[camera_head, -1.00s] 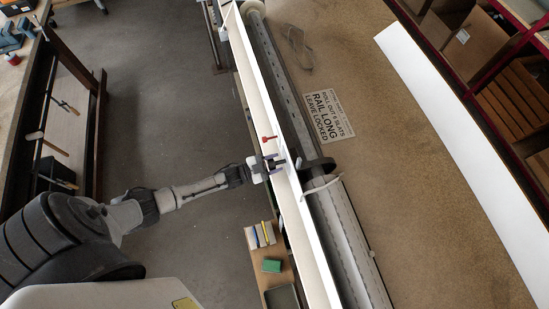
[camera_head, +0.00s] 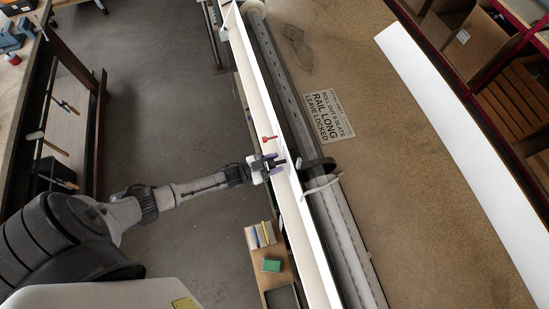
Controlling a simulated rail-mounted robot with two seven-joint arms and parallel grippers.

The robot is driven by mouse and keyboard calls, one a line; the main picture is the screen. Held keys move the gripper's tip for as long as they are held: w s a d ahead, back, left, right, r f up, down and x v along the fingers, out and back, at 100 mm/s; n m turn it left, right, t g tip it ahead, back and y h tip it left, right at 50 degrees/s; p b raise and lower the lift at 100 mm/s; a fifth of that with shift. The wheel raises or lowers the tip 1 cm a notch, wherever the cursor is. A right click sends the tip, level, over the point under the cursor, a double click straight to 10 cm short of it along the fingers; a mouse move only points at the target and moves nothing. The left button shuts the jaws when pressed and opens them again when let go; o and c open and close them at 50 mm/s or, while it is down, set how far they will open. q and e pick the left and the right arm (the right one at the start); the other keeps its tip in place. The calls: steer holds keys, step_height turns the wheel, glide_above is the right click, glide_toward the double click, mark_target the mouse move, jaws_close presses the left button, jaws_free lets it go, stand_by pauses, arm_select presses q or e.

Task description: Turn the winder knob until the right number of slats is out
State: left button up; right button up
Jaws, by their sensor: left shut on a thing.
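My left gripper (camera_head: 274,167) reaches in from the left and is shut on the winder knob at the white rail; its fingers mostly hide the knob. A red lever (camera_head: 269,139) stands on the rail just above the gripper. Behind the rail lies the long grey roller (camera_head: 283,88), with a dark round disc (camera_head: 318,165) beside the gripper. Pale slats (camera_head: 345,235) show below the disc; I cannot count them clearly. A printed sign (camera_head: 328,117) reads "roll out", a small digit, "slats", "rail long", "leave locked". My right gripper is not in view.
A long white panel (camera_head: 440,110) lies at right beside shelving (camera_head: 510,85). A workbench (camera_head: 22,105) stands at far left. Open floor lies between.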

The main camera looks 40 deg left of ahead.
arm_select(q)
steer(key=o, duration=0.9)
steer(key=shift+b+v, duration=0.85)
steer(key=shift+v, duration=6.05)
steer(key=shift+f, duration=0.1)
